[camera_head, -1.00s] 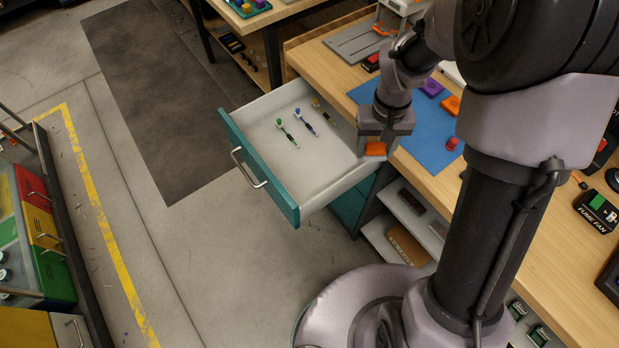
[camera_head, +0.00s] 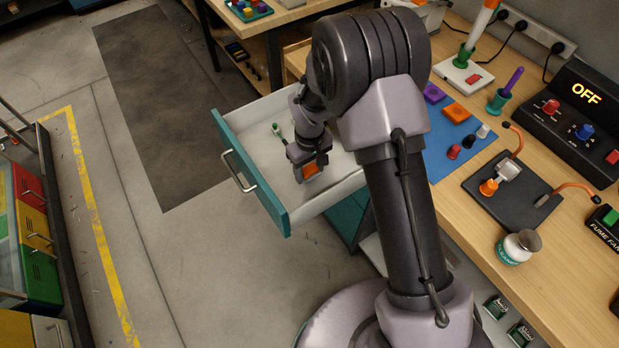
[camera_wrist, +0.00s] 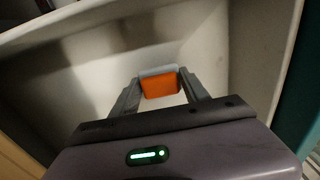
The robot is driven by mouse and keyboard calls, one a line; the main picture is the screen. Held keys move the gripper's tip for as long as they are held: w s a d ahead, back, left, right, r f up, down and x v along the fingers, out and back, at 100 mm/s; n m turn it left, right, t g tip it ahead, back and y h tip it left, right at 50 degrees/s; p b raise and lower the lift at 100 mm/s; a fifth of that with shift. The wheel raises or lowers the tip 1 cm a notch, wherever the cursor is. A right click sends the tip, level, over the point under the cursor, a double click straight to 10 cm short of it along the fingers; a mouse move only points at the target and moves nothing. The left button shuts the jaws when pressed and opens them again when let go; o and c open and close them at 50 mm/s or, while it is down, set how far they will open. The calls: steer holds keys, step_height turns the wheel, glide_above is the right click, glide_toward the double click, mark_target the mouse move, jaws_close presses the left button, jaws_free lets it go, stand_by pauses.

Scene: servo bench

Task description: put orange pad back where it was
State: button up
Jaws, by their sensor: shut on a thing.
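My gripper (camera_head: 309,166) is shut on an orange pad (camera_head: 312,173), over the front right part of the open drawer (camera_head: 333,196). In the wrist view the orange pad (camera_wrist: 160,87) sits between the two fingertips, with the pale drawer interior around it. I cannot tell whether the pad touches the drawer floor. The drawer has pale walls and a teal front with a metal handle. A green-topped slim tool (camera_head: 277,130) lies in it. My arm hides the rest of the drawer's far part. Another orange piece (camera_head: 456,112) lies on the blue mat (camera_head: 440,150).
On the mat are a purple piece (camera_head: 433,93) and small red, black and white knobs. A black stand (camera_head: 515,185) and a white jar (camera_head: 519,247) stand on the bench at right. The drawer walls rise close around my gripper. The floor left of the drawer is clear.

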step_height(320, 180, down, 2)
steer(key=shift+f, duration=0.15)
